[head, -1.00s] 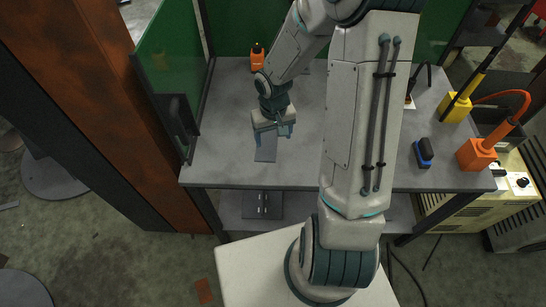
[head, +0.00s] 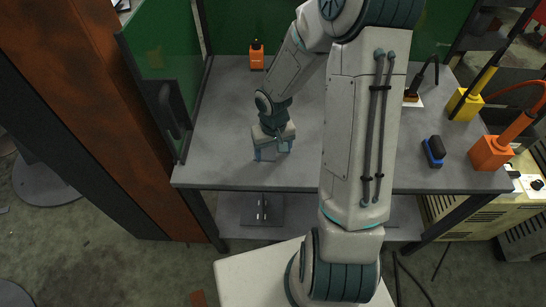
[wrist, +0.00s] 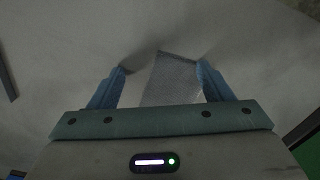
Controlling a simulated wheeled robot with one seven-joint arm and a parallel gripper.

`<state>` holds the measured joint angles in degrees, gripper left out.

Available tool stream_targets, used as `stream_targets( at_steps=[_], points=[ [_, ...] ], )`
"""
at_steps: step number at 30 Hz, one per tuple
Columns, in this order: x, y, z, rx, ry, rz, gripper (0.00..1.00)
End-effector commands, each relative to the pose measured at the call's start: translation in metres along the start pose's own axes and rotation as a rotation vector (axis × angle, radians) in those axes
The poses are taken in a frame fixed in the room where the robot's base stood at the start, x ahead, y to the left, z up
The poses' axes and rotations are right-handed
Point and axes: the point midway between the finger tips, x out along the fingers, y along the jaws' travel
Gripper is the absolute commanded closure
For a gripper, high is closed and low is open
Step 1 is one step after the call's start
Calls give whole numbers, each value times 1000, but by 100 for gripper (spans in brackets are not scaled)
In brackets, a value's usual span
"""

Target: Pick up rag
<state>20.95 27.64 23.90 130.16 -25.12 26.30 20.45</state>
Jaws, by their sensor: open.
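A flat grey piece with straight edges, which looks like the rag (wrist: 172,78), shows between my fingers in the wrist view. Its near part is hidden behind my gripper's body. My gripper (head: 274,152) is open, with its blue fingers pointing down at the front left of the grey table (head: 225,125). In the wrist view the fingers of my gripper (wrist: 162,70) stand apart on either side of the rag, without visibly pressing on it. In the head view I cannot make out the rag under my gripper.
An orange device (head: 257,56) stands at the table's back left. A dark blue brush-like block (head: 433,151), a yellow block (head: 465,104) and an orange block (head: 490,153) are at the right. A green panel (head: 160,70) borders the left side. The table around my gripper is clear.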

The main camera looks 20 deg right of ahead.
Motion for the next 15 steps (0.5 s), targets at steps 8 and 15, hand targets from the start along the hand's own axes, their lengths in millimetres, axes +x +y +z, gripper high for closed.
stream_targets(
  at_steps=[8, 15],
  points=[
    [2, 1, 2, 1, -6, 0, 59],
    [3, 1, 2, 2, -7, 0, 93]
  ],
)
